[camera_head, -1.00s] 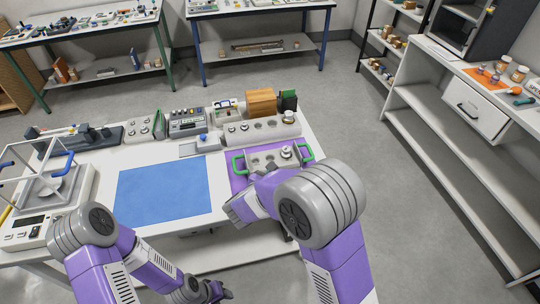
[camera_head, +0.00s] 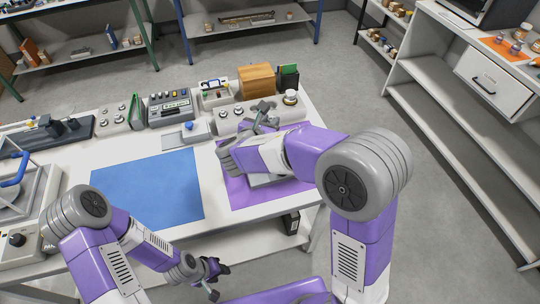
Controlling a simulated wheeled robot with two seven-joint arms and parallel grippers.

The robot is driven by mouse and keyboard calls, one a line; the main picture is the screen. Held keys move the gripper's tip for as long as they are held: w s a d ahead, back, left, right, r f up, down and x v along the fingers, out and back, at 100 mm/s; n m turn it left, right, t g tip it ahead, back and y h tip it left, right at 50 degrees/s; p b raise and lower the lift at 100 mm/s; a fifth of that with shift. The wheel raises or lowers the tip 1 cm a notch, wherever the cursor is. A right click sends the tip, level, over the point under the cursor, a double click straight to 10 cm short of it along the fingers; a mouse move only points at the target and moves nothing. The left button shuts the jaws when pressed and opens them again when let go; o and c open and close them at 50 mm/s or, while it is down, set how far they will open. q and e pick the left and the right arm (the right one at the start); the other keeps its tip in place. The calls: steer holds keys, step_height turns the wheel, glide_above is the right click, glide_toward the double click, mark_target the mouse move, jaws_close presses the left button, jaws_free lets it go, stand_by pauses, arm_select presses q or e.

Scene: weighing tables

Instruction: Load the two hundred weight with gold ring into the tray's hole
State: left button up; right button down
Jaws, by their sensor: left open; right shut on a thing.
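The tray lies on the purple mat (camera_head: 240,198). My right forearm covers most of it, and a grey edge of the tray (camera_head: 268,181) shows below the arm. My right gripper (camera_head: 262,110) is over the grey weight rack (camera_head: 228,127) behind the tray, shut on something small. The held thing is too hidden to identify as the two hundred weight with gold ring. A shiny weight (camera_head: 291,97) stands at the rack's right end. My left gripper (camera_head: 211,279) is open and empty, low beyond the table's front edge. The tray's holes are hidden.
The blue mat (camera_head: 147,187) is bare. A small scale-like device (camera_head: 189,129), a grey box with dials (camera_head: 169,108), a wooden block (camera_head: 256,80) and a green-black box (camera_head: 288,77) line the table's back. A balance with a glass frame (camera_head: 22,200) stands at the left.

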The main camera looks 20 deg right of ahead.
step_height(320, 180, down, 10)
steer(key=b, duration=0.4)
steer(key=shift+f, duration=0.2)
steer(key=shift+f, duration=0.15)
steer(key=c, duration=0.9)
jaws_free()
steer(key=shift+a+r, duration=0.1)
steer(key=shift+r, duration=0.15)
steer(key=p+v, duration=0.3)
steer(key=v, duration=0.8)
steer(key=shift+s+a, duration=0.2)
steer(key=shift+s, duration=0.2)
